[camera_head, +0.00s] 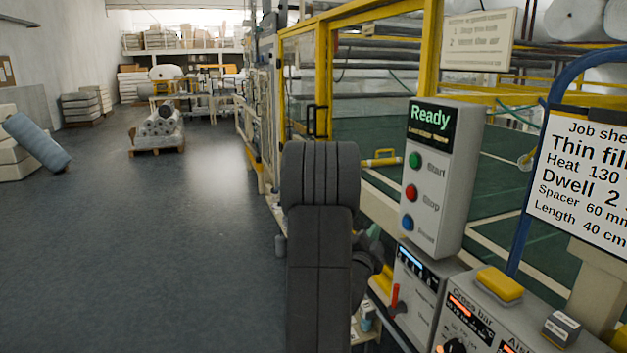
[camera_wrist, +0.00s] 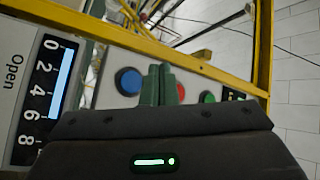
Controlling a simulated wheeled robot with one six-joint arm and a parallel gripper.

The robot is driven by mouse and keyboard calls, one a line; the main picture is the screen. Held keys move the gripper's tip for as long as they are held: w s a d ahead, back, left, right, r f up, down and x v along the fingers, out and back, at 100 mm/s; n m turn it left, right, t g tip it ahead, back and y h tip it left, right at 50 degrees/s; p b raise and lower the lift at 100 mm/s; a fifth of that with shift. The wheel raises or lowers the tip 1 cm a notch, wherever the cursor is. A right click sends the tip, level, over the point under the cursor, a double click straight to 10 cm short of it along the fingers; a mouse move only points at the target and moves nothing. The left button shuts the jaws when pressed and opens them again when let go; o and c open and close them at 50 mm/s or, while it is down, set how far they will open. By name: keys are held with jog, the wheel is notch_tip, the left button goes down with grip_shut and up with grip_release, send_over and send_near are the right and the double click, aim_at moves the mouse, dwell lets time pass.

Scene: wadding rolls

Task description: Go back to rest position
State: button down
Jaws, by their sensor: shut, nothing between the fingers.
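My gripper (camera_wrist: 159,84) shows in the wrist view with its two green fingers together and nothing between them. In that view the fingertips overlap the control box between its blue button (camera_wrist: 129,80) and red button (camera_wrist: 181,92); I cannot tell whether they touch it. In the head view my dark arm stands upright in the middle and largely hides the gripper. The grey control box (camera_head: 437,178) is right of the arm, with a "Ready" screen (camera_head: 431,118) and green, red and blue buttons.
A job sheet (camera_head: 585,180) hangs on a blue stand. A yellow frame (camera_head: 432,50) surrounds the machine. Open floor (camera_head: 150,250) lies left; a pallet of rolls (camera_head: 157,128) stands farther back.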

jog(key=shift+s+a, duration=0.2)
jog(key=shift+a, duration=0.35)
jog(key=shift+s+a, duration=0.15)
jog(key=shift+a, duration=0.35)
jog(key=d+b, duration=0.1)
jog(key=w+d, duration=0.1)
jog(key=d, duration=0.1)
jog(key=w+d+b, duration=0.1)
jog(key=d, duration=0.1)
jog(key=shift+d+f+b, duration=0.1)
jog(key=shift+f+b, duration=0.2)
jog(key=b, duration=0.2)
jog(key=shift+s+b, duration=0.1)
jog(key=shift+b, duration=0.2)
